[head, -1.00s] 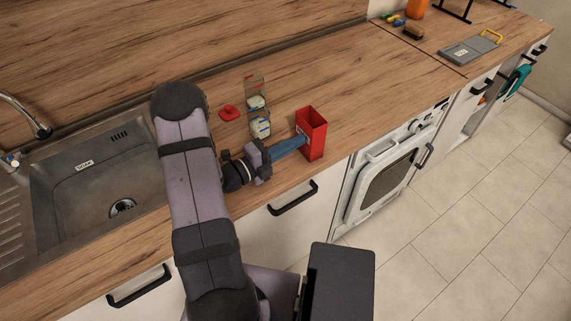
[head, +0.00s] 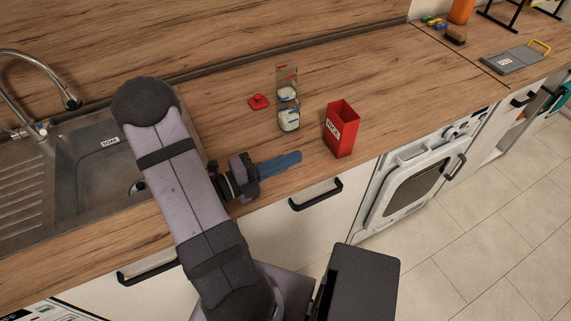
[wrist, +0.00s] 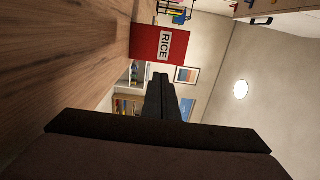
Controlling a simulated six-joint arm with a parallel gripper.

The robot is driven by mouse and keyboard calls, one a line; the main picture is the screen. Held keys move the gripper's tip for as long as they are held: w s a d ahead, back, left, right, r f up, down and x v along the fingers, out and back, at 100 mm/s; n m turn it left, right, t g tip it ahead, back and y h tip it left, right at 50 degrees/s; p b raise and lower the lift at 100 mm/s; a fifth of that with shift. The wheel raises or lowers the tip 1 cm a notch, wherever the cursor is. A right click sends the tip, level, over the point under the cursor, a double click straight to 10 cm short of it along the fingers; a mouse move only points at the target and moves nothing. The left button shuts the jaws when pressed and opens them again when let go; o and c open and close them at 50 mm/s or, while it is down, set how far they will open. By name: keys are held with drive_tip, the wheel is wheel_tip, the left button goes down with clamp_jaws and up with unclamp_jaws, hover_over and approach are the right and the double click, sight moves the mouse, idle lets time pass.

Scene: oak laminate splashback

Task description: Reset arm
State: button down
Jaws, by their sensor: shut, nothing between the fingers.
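My gripper (head: 297,158) is shut and empty, its blue fingers together and pointing right over the front edge of the counter. It also shows in the wrist view as dark closed fingers (wrist: 160,80). An open red box (head: 341,134) stands upright on the counter, to the right of my fingertips and apart from them. In the wrist view the red box (wrist: 146,45) bears the label RICE and lies beyond the fingertips.
A clear jar with white contents (head: 288,118) and a red lid (head: 259,102) are behind the gripper. The sink (head: 75,170) is at left. A grey board (head: 515,58) and a brush (head: 455,35) lie far right. A white oven (head: 415,180) sits below the counter.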

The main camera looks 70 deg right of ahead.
drive_tip(key=shift+w+a, duration=0.35)
drive_tip(key=shift+a, duration=0.1)
